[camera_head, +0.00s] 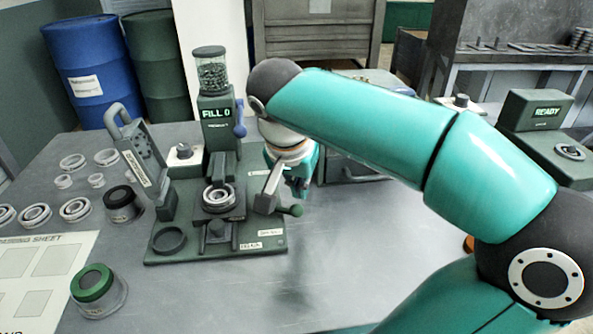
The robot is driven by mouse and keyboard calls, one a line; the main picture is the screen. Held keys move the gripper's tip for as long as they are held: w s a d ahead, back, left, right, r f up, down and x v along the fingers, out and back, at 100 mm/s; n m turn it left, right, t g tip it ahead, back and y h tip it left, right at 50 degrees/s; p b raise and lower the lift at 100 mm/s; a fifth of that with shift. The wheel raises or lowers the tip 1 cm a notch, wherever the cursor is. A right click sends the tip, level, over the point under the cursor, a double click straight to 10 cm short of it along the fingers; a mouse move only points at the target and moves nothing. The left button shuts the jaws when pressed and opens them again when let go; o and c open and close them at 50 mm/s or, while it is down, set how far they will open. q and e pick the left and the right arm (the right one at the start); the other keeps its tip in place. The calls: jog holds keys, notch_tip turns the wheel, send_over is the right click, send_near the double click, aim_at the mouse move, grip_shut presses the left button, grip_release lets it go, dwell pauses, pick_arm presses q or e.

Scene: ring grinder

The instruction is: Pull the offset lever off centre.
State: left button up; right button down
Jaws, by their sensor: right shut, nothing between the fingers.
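The machine (185,254) stands on the grey table, with a dark green base and a column showing "FILL 0". A short grey lever with a green knob (294,210) sticks out at the right of its base. A second lever with a blue knob (240,131) is on the column. The small labels are too small to read, so I cannot tell for certain which one is the offset lever. My right gripper (299,188) points down just behind and above the green knob. It is shut and empty, partly hidden by its own wrist. My left gripper is out of view.
A bearing ring (219,196) sits at the machine's centre. Several rings, a black-topped cup (122,203), a green-topped jar (96,289) and a printed sheet (40,272) lie at left. A "READY" unit (537,115) stands at right.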

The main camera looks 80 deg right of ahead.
jog(key=shift+v, duration=2.25)
jog(key=shift+s+r, duration=0.15)
jog(key=shift+r, duration=0.1)
